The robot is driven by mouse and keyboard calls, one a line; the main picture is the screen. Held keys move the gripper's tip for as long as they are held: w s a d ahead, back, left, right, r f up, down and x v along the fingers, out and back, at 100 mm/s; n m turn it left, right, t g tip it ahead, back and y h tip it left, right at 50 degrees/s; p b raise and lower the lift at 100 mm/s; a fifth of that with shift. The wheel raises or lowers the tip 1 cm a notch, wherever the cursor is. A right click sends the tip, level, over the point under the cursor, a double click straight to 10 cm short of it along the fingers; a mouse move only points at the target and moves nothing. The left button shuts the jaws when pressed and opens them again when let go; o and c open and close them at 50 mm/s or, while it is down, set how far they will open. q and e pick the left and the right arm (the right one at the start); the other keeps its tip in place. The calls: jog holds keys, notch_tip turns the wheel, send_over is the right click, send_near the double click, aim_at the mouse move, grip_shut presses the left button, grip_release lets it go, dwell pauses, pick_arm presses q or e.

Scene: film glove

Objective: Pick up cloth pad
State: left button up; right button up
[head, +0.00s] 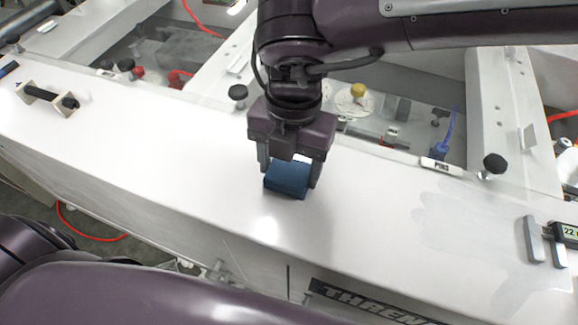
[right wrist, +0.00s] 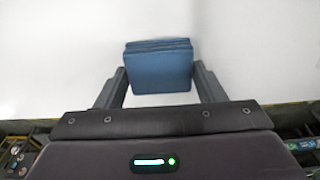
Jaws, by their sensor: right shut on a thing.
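The cloth pad (head: 288,179) is a small dark blue folded block on the white ledge in the head view. My right gripper (head: 287,178) comes down over it from above, with a finger on each side. In the right wrist view the pad (right wrist: 158,66) shows layered folds at its far edge and sits between the two fingertips of my right gripper (right wrist: 158,80). The gripper is shut on the pad. Whether the pad rests on the ledge or is just clear of it cannot be told. My left gripper is not in view.
The white ledge (head: 150,140) is mostly clear around the pad. A black-handled piece (head: 45,95) lies at its left end, and a grey clip-like item (head: 543,240) stands at the right. Behind the ledge are open bays with fittings and black knobs (head: 495,163).

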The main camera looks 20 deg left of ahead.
notch_tip(320, 180, up, 9)
jog(key=b, duration=0.2)
notch_tip(320, 180, up, 10)
jog(key=p, duration=0.2)
send_over(289, 170)
jog(key=shift+r, duration=0.2)
jog(key=o, duration=0.3)
jog(key=shift+c, duration=0.9)
